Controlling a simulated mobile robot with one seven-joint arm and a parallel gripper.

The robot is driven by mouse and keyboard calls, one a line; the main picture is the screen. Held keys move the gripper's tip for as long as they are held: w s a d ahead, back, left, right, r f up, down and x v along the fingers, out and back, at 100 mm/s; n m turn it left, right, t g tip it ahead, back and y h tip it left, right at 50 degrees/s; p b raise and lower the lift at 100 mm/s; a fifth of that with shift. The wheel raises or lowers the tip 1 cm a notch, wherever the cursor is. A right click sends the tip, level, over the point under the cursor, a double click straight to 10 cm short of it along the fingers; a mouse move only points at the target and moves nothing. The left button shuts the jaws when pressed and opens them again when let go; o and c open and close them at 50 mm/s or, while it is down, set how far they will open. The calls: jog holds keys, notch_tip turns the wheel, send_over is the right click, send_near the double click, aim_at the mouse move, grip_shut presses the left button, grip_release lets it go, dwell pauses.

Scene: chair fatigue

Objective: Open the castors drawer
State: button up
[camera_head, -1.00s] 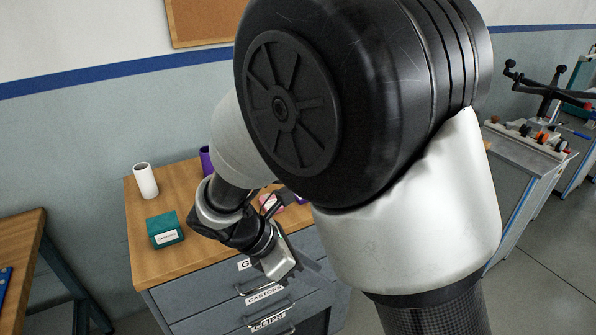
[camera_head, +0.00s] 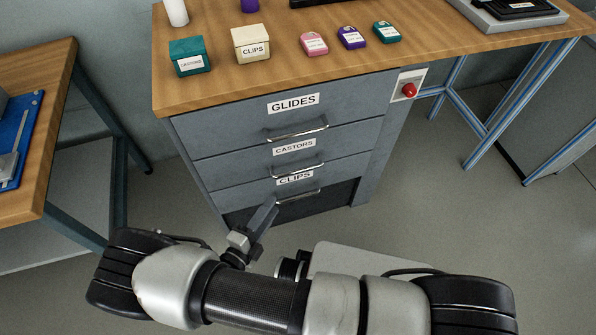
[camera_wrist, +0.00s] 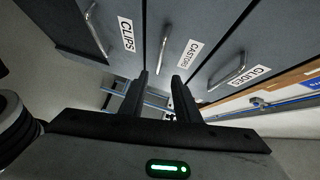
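The grey drawer unit shows three drawer fronts labelled glides, castors and clips. The castors drawer (camera_head: 235,170) is the middle one and looks shut, with a metal bar handle (camera_head: 299,171) below its label. In the head view my gripper (camera_head: 268,206) is low, near the clips drawer (camera_head: 240,197), with its fingers pointing up toward the fronts. In the wrist view my gripper (camera_wrist: 160,80) has its two fingers apart and nothing held. The castors handle (camera_wrist: 162,50) appears beyond and between the fingertips; I see no contact. The glides drawer (camera_wrist: 215,45) is to the right.
A red button (camera_head: 408,90) is at the unit's right. Another table (camera_head: 45,130) stands left. Floor to the right is open.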

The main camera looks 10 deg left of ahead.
aim_at(298, 170)
jog(key=b+x, duration=0.1)
jog(key=x, duration=1.5)
jog(key=shift+w+d+b, duration=0.15)
jog(key=shift+w+b, duration=0.05)
jog(key=shift+b, duration=0.15)
jog(key=shift+c, duration=0.4)
grip_shut()
